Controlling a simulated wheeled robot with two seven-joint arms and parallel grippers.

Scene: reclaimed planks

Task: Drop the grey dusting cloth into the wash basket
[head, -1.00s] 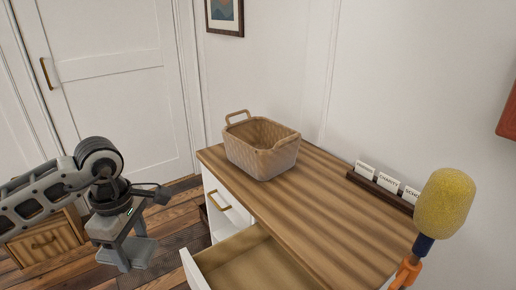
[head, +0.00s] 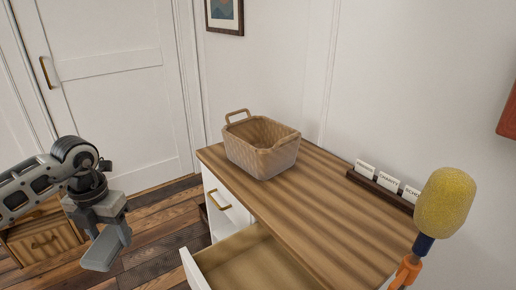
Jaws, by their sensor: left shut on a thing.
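The wash basket (head: 262,148) is a tan woven basket with raised handles. It stands upright on the far end of the wooden dresser top. My left gripper (head: 104,250) is at the lower left, pointing down, well to the left of the basket and lower than it. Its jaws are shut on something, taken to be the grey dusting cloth. I cannot make the cloth out apart from the grey fingers. My right gripper is not in view.
The dresser top (head: 325,210) is clear in front of the basket. A drawer (head: 240,262) stands open below it. A yellow duster head (head: 445,203) rises at the right, near a rack of small cards (head: 385,188). A small wooden cabinet (head: 45,243) stands at left.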

